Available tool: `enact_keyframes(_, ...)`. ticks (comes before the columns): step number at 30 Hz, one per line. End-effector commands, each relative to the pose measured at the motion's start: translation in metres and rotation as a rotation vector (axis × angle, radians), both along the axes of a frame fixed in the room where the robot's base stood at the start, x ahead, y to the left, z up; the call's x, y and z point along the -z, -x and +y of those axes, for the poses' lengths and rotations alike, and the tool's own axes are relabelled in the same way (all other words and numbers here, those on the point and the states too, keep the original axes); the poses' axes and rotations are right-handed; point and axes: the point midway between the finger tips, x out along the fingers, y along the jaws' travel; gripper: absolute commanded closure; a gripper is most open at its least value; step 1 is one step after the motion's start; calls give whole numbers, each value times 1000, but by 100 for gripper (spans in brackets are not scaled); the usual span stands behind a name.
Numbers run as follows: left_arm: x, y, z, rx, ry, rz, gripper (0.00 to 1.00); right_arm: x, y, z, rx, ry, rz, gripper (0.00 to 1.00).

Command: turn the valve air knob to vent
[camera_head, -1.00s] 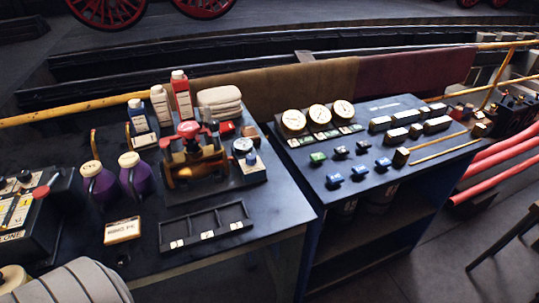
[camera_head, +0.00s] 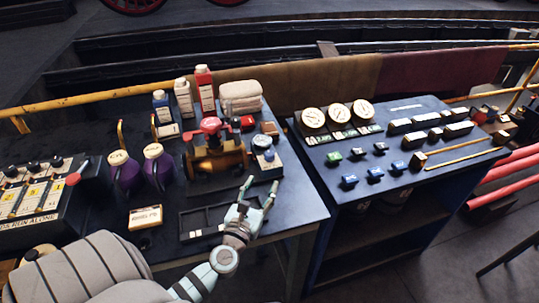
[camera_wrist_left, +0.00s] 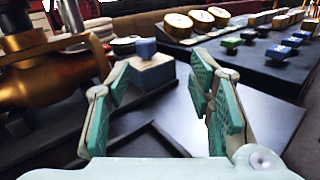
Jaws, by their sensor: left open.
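A brass valve (camera_head: 216,160) with a red handwheel (camera_head: 211,125) stands on the dark left bench; its brass body also shows at the left of the left wrist view (camera_wrist_left: 45,75). To its right is a small pale box (camera_head: 268,166) with a round gauge and a blue knob (camera_head: 269,155). In the left wrist view the blue knob (camera_wrist_left: 145,47) sits on the box top, ahead between my fingers. My left gripper (camera_head: 259,190) is open and empty, in front of this box and apart from it. No readable label tells which knob is the valve air one. My right gripper is out of view.
A compartment tray (camera_head: 205,232) lies below the valve, close to my left gripper. Purple jugs (camera_head: 158,172), bottles (camera_head: 204,90) and folded cloth (camera_head: 240,97) stand around. The right bench (camera_head: 440,155) carries gauges (camera_head: 338,112) and several coloured knobs (camera_head: 375,174).

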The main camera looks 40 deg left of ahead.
Motion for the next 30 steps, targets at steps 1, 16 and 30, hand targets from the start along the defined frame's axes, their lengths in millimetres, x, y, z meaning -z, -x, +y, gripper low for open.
enact_keyframes(1,3,0,12,-44,62,-12,52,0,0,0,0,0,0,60)
enact_keyframes(16,7,-97,58,-70,98,-22,52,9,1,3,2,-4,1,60)
enact_keyframes(30,5,-131,71,-67,97,-19,52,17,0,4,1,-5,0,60)
